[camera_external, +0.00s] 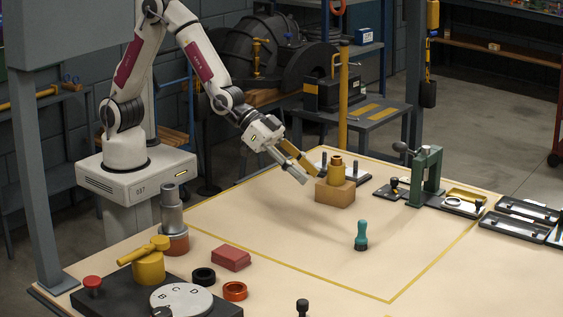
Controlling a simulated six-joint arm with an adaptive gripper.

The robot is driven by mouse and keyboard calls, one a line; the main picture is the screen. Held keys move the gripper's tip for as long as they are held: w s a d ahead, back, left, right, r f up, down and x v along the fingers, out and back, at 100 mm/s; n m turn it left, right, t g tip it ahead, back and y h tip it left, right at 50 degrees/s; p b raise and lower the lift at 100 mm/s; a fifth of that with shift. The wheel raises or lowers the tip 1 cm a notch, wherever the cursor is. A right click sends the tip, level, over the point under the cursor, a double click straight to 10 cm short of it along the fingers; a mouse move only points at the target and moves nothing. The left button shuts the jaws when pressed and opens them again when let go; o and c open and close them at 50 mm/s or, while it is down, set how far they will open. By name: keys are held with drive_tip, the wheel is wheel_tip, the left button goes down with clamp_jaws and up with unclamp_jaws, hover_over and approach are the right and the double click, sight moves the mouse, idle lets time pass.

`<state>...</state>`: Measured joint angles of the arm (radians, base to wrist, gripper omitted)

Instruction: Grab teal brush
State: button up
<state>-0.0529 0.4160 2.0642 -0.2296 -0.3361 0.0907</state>
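The teal brush (361,235) stands upright on the tan table, right of centre, with its dark end down on the surface. My gripper (306,174) is to the upper left of the brush in the picture, well apart from it. Its two fingers are spread open, pointing down and to the right, close to the left side of a brown block with a brass piece on it. Nothing shows between the fingers. Whether the fingers touch the block cannot be told.
The brown block (335,193) carries a brass cylinder (336,171). A green press (426,176) stands behind and right of the brush. A red block (231,257), dark ring (204,276) and orange ring (235,291) lie front left. The table around the brush is clear.

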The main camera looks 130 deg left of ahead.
sight(361, 238)
drive_tip(key=w+a+f, duration=0.1)
drive_tip(key=w+f, duration=0.1)
drive_tip(key=f, duration=0.2)
drive_tip(key=w+a+f+t+y, duration=0.1)
drive_tip(key=w+a+f, duration=0.1)
drive_tip(key=f, duration=0.2)
drive_tip(key=w+a+f+n+y, duration=0.1)
drive_tip(key=w+a+f, duration=0.1)
drive_tip(key=f, duration=0.2)
drive_tip(key=shift+w+a, duration=0.15)
drive_tip(key=shift+a, duration=0.05)
drive_tip(key=shift+w+a+f+t+y, duration=0.15)
drive_tip(key=shift+a+f+t+y, duration=0.2)
drive_tip(key=shift+f, duration=0.25)
drive_tip(key=shift+x, duration=1.3)
drive_tip(key=shift+d, duration=0.1)
drive_tip(key=shift+w, duration=0.1)
drive_tip(key=shift+w+f, duration=0.4)
drive_tip(key=shift+w, duration=0.25)
drive_tip(key=shift+w+f, duration=0.35)
drive_tip(key=shift+w, duration=0.3)
drive_tip(key=shift+x, duration=1.05)
